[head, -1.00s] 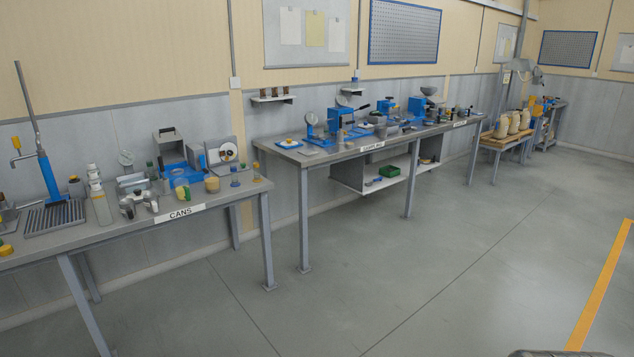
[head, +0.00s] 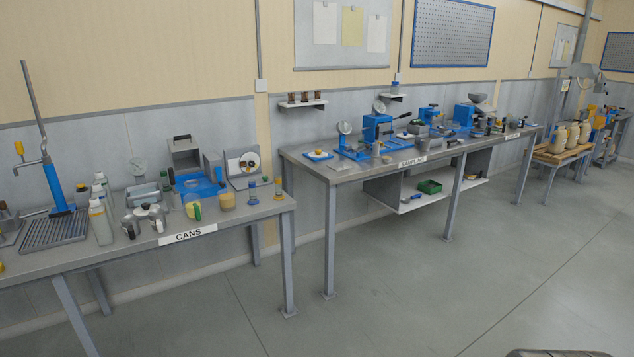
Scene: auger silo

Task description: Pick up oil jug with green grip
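A small pale-yellow jug with a green grip (head: 193,209) stands on the grey bench marked CANS (head: 262,211), towards its front edge, just above the sign. It is small in the picture and its exact shape is hard to make out; the green part is on its right side. A tan container (head: 227,201) stands just right of it, and a metal piece with several rounded parts (head: 146,219) stands to its left. My gripper is not in view.
White bottles (head: 100,215), a drip grate (head: 54,231) and blue devices (head: 199,180) crowd the CANS bench. A second bench marked SAMPLING (head: 345,172) stands to the right. The grey floor (head: 400,290) before the benches is clear.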

